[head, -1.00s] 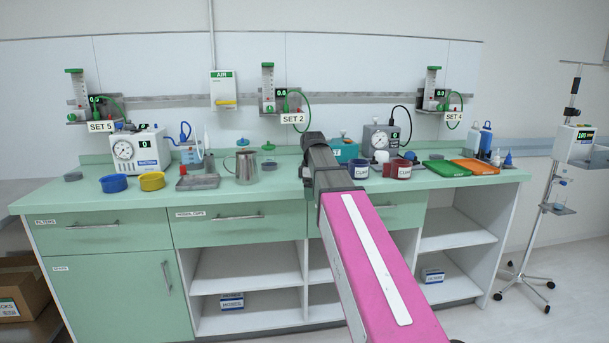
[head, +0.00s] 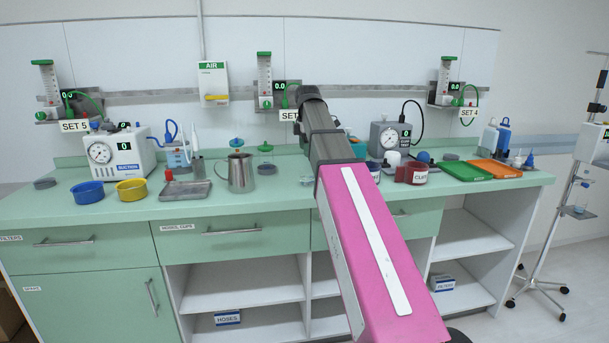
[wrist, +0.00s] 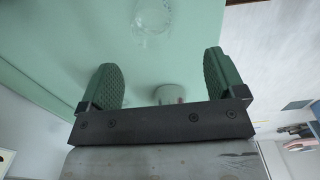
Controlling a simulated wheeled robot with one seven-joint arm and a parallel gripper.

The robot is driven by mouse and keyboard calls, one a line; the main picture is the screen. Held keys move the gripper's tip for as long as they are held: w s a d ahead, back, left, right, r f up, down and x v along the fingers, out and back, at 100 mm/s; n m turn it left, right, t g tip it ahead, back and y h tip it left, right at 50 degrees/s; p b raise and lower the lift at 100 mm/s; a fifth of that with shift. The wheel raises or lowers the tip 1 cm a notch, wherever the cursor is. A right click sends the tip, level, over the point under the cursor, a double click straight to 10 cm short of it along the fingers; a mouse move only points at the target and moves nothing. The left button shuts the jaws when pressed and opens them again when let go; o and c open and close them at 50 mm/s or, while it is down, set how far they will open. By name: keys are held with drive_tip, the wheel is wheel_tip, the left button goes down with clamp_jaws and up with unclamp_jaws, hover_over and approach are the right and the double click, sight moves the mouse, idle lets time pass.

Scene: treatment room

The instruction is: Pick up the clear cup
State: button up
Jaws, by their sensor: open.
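My gripper (wrist: 161,68) is open in the wrist view, its two dark green ridged fingers wide apart with nothing between their tips. A clear, see-through round thing (wrist: 153,20), which looks like the clear cup, shows at the top of the wrist view over the pale green surface. It lies beyond the fingertips and apart from them; its upper part is cut off by the frame. In the head view my arm hides my gripper and the counter behind it, and I cannot make out the cup there.
A pale round thing (wrist: 170,94) shows just beyond the gripper's base. On the green counter (head: 110,211) stand a steel jug (head: 240,173), a metal tray (head: 186,192), blue (head: 88,193) and yellow (head: 132,190) bowls, a dark red cup (head: 416,173), and green (head: 463,171) and orange (head: 496,169) trays.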

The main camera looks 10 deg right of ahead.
sight(307, 174)
drive_tip(key=f, duration=0.5)
drive_tip(key=shift+w, duration=0.25)
drive_tip(key=shift+w+d+f, duration=0.1)
drive_tip(key=shift+w+f, duration=0.05)
drive_tip(key=shift+f, duration=1.25)
drive_tip(key=shift+w+f, duration=0.15)
drive_tip(key=shift+f, duration=1.25)
drive_tip(key=c, duration=1.1)
